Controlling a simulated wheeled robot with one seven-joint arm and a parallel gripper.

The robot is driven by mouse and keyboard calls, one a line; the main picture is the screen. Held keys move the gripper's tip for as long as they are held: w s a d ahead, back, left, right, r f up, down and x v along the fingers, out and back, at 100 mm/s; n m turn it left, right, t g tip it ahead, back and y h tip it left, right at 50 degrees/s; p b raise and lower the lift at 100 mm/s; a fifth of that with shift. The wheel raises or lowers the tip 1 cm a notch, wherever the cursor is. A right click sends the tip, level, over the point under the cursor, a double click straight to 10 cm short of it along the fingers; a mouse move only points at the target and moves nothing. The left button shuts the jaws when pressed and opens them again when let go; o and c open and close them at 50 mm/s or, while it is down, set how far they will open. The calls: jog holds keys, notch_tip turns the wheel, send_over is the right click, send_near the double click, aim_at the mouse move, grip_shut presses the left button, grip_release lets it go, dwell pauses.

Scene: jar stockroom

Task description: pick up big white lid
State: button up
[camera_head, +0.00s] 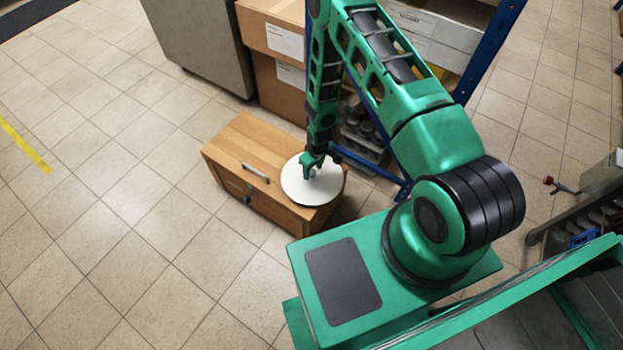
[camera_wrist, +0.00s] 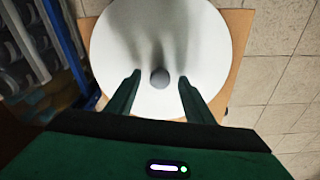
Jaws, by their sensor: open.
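The big white lid (camera_head: 313,187) is a round white disc lying on top of a low wooden cabinet (camera_head: 231,157), near its right end. My gripper (camera_head: 313,172) is over the lid in the head view. In the wrist view my gripper (camera_wrist: 158,84) is open, one finger on each side of the knob, with gaps on both sides. I cannot tell whether the fingertips touch the lid.
A metal handle (camera_head: 256,173) lies on the cabinet top left of the lid. Cardboard boxes (camera_head: 278,85) and a grey cabinet (camera_head: 203,45) stand behind. A blue-framed rack (camera_head: 379,164) is close on the right. The tiled floor (camera_head: 110,200) on the left is clear.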

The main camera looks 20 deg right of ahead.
jog(key=shift+f, duration=0.2)
grip_shut()
jog(key=shift+r, duration=0.1)
jog(key=shift+r, duration=0.45)
jog(key=r, duration=0.2)
jog(key=a+r, duration=0.1)
jog(key=shift+s+r, duration=0.2)
jog(key=shift+r, duration=0.15)
jog(key=s+a+r, duration=0.4)
jog(key=a+r, duration=0.2)
jog(key=a, duration=0.3)
jog(key=shift+s+a+r, duration=0.15)
jog(key=shift+s+a, duration=0.1)
jog(key=shift+a, duration=0.05)
